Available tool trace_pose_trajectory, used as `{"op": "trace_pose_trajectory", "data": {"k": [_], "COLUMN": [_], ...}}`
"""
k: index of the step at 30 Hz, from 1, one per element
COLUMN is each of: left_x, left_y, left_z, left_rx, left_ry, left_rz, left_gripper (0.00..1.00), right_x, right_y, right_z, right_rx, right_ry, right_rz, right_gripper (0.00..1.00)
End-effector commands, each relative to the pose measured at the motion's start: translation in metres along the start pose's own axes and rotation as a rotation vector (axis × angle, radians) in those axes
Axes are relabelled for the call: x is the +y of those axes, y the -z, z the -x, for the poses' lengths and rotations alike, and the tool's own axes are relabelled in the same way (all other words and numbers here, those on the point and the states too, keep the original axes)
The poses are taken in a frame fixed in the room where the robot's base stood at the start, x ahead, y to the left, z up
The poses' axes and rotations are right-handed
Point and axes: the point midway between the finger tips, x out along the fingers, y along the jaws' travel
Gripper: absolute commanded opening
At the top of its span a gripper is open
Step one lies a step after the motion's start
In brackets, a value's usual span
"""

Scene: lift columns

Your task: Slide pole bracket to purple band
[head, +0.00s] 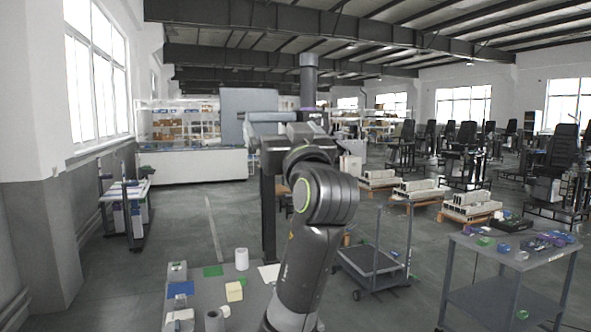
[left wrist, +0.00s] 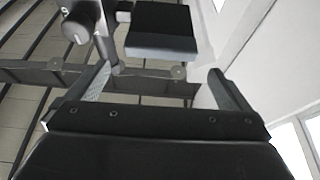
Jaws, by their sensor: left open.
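In the head view a dark upright pole (head: 308,75) rises behind my left arm, with a thin purple band (head: 308,109) low on its visible part. A grey horizontal bar (head: 270,117) sticks out to the left near that height; it may be part of the pole bracket. My left arm hides much of this area. In the left wrist view my left gripper (left wrist: 160,70) is open, fingers spread. A dark block (left wrist: 160,30) and a thin crosspiece lie just beyond and between the fingertips; contact cannot be told. My right gripper is not in view.
A low table (head: 208,285) with small blocks and cylinders stands at the front left. A cart (head: 372,262) stands right of my arm. A grey workbench (head: 500,262) with small items is at the right. Open floor lies at the left.

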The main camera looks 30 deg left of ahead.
Motion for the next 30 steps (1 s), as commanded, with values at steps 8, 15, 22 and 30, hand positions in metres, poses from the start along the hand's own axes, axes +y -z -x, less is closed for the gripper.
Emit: {"op": "trace_pose_trajectory", "data": {"k": [8, 15, 22, 30], "left_x": [0.001, 0.0, 0.0, 0.0], "left_y": [-0.003, 0.0, 0.001, 0.001], "left_z": [0.055, 0.074, 0.076, 0.076], "left_rx": [-0.001, 0.001, 0.001, 0.001], "left_ry": [-0.002, 0.0, 0.002, 0.001], "left_rz": [0.004, 0.001, 0.0, 0.0], "left_gripper": [1.0, 1.0, 1.0, 1.0], "right_x": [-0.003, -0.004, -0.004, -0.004], "right_y": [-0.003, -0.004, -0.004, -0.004], "right_z": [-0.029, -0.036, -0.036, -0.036], "right_rx": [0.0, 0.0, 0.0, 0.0], "right_ry": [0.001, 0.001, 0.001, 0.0], "right_rz": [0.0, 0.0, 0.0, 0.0], "right_gripper": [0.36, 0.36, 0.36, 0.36]}}
